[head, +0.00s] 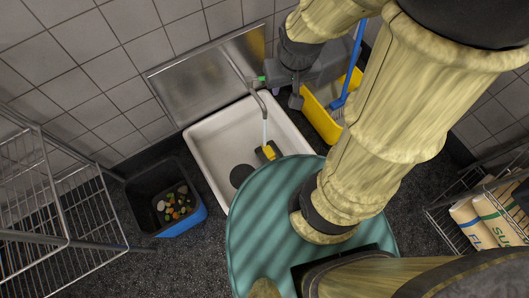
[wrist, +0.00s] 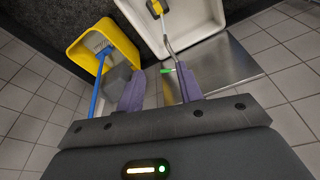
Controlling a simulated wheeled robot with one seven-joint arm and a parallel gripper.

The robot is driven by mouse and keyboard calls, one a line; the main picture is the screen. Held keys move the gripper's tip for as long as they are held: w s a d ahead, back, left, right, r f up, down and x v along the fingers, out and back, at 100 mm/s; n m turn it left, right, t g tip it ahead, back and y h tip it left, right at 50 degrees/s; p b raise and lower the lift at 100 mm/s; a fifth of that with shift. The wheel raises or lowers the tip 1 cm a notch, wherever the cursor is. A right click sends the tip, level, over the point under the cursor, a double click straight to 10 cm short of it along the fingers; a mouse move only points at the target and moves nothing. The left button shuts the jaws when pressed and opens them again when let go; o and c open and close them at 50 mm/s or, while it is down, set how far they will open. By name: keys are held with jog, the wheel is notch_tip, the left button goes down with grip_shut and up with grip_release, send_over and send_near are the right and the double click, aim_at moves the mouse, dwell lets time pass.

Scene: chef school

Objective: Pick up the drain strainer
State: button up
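A dark flat round piece (head: 241,175), which looks like the drain strainer, lies on the floor of the white sink (head: 207,150) in the head view. I cannot tell it apart from the drain opening itself. The sink also shows at the top of the wrist view (wrist: 205,18), but the round piece is not visible there. My gripper (head: 296,99) is up and to the right of the round piece, beyond the sink's back right side and apart from it. Its two purple-grey fingers (wrist: 161,90) are spread with nothing between them.
A faucet (head: 257,98) with a green-tipped part stands at the sink's back. A yellow-and-black item (head: 267,152) lies in the sink. A yellow bucket (head: 318,122) with a blue-handled brush (head: 350,75) stands right. A bin of scraps (head: 165,205) and a wire rack (head: 65,210) stand left.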

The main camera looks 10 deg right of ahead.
jog(key=shift+s+d, duration=0.1)
jog(key=shift+s, duration=0.05)
